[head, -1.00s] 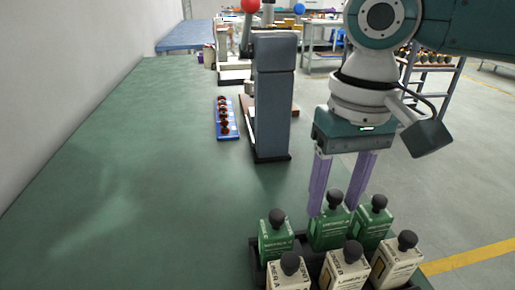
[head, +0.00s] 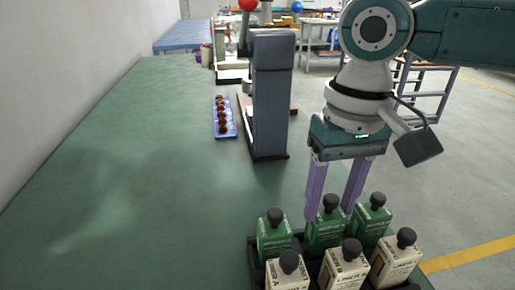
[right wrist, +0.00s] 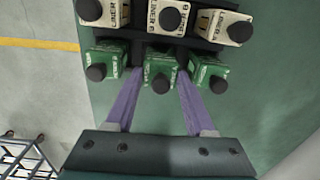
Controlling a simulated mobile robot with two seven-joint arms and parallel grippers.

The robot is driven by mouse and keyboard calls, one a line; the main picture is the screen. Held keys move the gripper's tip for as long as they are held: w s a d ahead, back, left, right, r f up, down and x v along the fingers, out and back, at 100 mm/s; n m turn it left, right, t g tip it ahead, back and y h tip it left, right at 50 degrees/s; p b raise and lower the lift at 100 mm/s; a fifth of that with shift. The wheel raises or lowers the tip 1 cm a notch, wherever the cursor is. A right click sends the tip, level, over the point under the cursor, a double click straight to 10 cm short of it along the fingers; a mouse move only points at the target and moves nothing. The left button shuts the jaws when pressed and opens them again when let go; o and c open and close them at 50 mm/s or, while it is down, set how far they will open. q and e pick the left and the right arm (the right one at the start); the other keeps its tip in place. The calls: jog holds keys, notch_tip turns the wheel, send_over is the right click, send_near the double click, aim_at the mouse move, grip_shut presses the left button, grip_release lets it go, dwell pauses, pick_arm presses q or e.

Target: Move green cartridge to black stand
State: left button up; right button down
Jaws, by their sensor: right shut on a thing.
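Green cartridges with black round caps stand in a black tray in the head view: a left one (head: 275,240), a middle one (head: 325,236) and a right one (head: 371,222). My right gripper (head: 330,212) points down with its purple fingers shut on the middle green cartridge, which also shows in the right wrist view (right wrist: 160,66) between the fingertips (right wrist: 159,78). That cartridge is upright in the row; whether its bottom touches the tray is hidden. I cannot tell a separate black stand apart from the black tray (head: 256,262). My left gripper is not in view.
Several cream cartridges (head: 345,268) stand in the front row, close to the green ones. A tall grey column (head: 271,95) on a black base rises behind the tray. A blue tray (head: 231,128) of copper-coloured parts lies beside it. The green tabletop (head: 140,180) at left is clear.

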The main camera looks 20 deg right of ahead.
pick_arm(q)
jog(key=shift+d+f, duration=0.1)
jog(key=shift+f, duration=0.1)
pick_arm(e)
jog(key=shift+f, duration=0.55)
jog(key=shift+c, duration=0.9)
grip_release()
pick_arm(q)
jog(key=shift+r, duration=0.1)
pick_arm(e)
notch_tip(320, 180, up, 2)
jog(key=p, duration=0.2)
jog(key=shift+r+p, duration=0.1)
jog(key=shift+p, duration=0.25)
jog(key=shift+r+p, duration=1.2)
jog(key=shift+p, duration=0.45)
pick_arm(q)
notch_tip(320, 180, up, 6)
